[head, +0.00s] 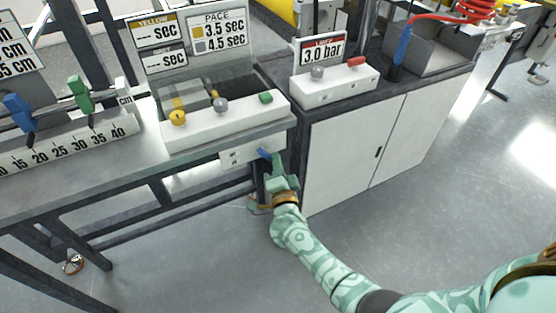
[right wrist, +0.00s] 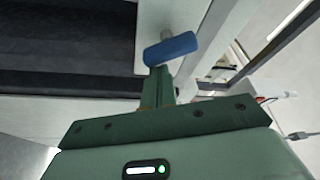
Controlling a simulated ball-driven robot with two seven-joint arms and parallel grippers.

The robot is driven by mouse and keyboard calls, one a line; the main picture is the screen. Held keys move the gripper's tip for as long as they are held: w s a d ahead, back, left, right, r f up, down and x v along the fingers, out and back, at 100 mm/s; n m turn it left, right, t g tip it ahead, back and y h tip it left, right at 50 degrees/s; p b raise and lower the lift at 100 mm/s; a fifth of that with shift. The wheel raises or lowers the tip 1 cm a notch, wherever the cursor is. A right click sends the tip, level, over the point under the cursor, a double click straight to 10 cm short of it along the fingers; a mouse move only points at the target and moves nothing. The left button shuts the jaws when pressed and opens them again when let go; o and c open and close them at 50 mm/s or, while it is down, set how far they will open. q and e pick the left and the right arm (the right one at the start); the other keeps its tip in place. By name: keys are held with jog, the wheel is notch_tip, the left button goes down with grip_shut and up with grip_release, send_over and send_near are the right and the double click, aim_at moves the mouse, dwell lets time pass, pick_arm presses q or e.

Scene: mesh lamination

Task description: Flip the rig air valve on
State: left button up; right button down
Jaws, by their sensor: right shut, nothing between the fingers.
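The air valve's blue lever (head: 264,153) sits on a small white plate (head: 238,154) on the front of the rig, below the white button box. My right gripper (head: 275,165) is right at the lever, its fingers shut and empty. In the right wrist view the blue lever (right wrist: 171,49) lies across just beyond the tips of the green fingers (right wrist: 157,78), slightly tilted; I cannot tell whether they touch. My left gripper is not in view.
A white box with yellow, grey and green buttons (head: 225,120) stands above the valve. A white cabinet (head: 352,152) is close on the right. A ruler rail with blue and green clamps (head: 66,146) lies on the left bench. Open floor lies in front.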

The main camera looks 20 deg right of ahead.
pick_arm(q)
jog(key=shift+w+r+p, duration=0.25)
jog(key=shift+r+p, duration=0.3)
pick_arm(e)
jog(key=shift+a+f+m+g, duration=0.15)
jog(key=shift+m+g, duration=0.1)
jog(key=shift+m, duration=0.55)
jog(key=shift+a+f+m+g, duration=0.1)
jog(key=shift+m+g, duration=0.15)
jog(key=shift+m, duration=0.95)
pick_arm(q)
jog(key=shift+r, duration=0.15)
pick_arm(e)
jog(key=shift+a+f, duration=0.1)
jog(key=shift+f, duration=0.05)
dwell(0.4)
